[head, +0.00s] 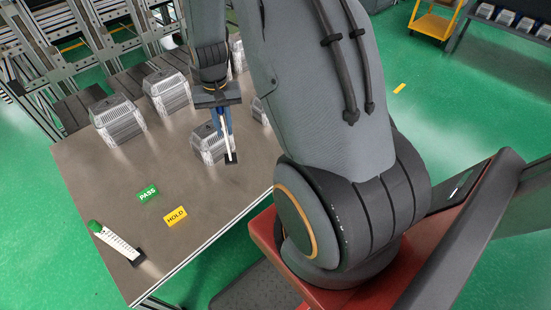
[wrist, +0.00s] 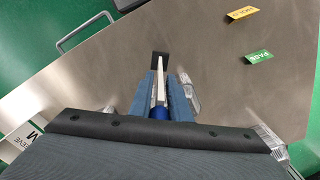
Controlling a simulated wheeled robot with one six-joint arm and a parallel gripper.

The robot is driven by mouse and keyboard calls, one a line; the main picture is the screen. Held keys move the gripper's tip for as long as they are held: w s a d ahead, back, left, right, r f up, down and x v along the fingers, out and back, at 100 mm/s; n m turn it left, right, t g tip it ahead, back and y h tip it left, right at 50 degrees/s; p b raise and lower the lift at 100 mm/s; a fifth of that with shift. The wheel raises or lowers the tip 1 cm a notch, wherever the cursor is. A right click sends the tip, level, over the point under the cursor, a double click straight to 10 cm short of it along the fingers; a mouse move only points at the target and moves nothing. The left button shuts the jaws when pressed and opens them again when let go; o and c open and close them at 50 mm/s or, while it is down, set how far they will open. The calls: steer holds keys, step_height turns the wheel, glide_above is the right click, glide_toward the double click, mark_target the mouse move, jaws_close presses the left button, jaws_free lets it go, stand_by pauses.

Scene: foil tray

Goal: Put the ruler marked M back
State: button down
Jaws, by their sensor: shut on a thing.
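My gripper (head: 226,132) points down over the table (head: 110,180) and is shut on a slim white ruler (head: 228,146). In the wrist view the ruler (wrist: 160,75) stands out between my blue fingers, with a blue end at the jaws and a black tip at the far end. No letter on it is readable. A second white ruler (head: 118,242) with a green knob and a black end lies at the table's near left. At the lower left of the wrist view, a white label (wrist: 20,143) shows an M and part of a word; my gripper body hides the rest.
Several silvery ribbed trays (head: 116,122) stand along the back, and one (head: 207,145) sits just left of my gripper. A green PASS card (head: 148,195) and a yellow HOLD card (head: 175,216) lie mid-table. The table's left middle is bare.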

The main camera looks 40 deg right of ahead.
steer(key=s+d+r+m+b, duration=0.1)
steer(key=s+d+m+b, duration=0.15)
steer(key=d+m, duration=0.5)
steer(key=s+d+r+m+b, duration=0.1)
steer(key=s+d+m+b, duration=0.2)
steer(key=d, duration=0.7)
step_height(320, 180, down, 10)
steer(key=p, duration=0.2)
steer(key=shift+d+m, duration=0.2)
steer(key=shift+m, duration=0.15)
steer(key=shift+f, duration=0.1)
steer(key=c, duration=1.7)
jaws_free()
steer(key=shift+o, duration=0.2)
